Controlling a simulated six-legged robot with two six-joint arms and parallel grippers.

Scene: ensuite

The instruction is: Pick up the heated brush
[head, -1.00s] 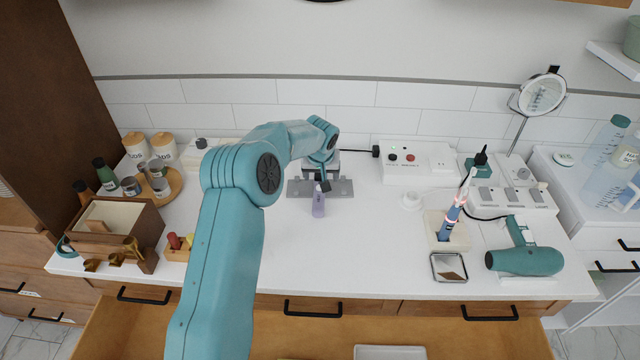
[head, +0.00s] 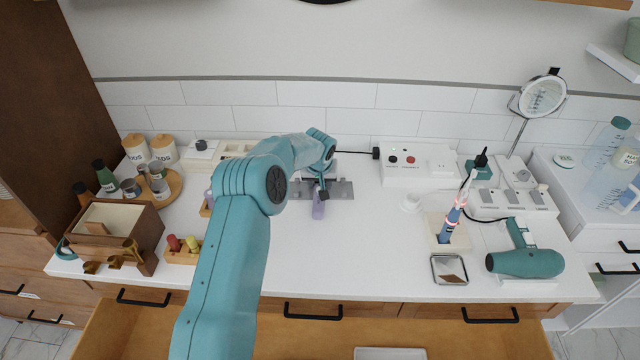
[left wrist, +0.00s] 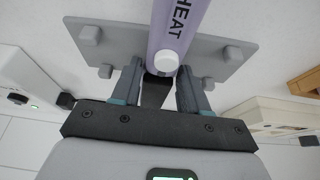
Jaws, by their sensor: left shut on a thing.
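The heated brush (head: 318,208) is lavender and shows in part below my left gripper (head: 321,188) in the head view. In the left wrist view, its lavender handle (left wrist: 177,40) carries the letters HEAT and a white round button. My left gripper (left wrist: 160,88) is shut on the handle, with one finger on each side. A grey plate with raised corner knobs (left wrist: 230,50) lies behind the brush. The same grey plate (head: 342,189) shows on the counter in the head view. The rest of the brush is out of view or hidden. My right gripper is not in view.
A white box with red and black buttons (head: 403,160) stands right of the plate. Farther right are an electric toothbrush (head: 452,215), a metal tray (head: 449,269) and a teal hair dryer (head: 527,262). A wooden box (head: 120,228) stands left. The front middle counter is clear.

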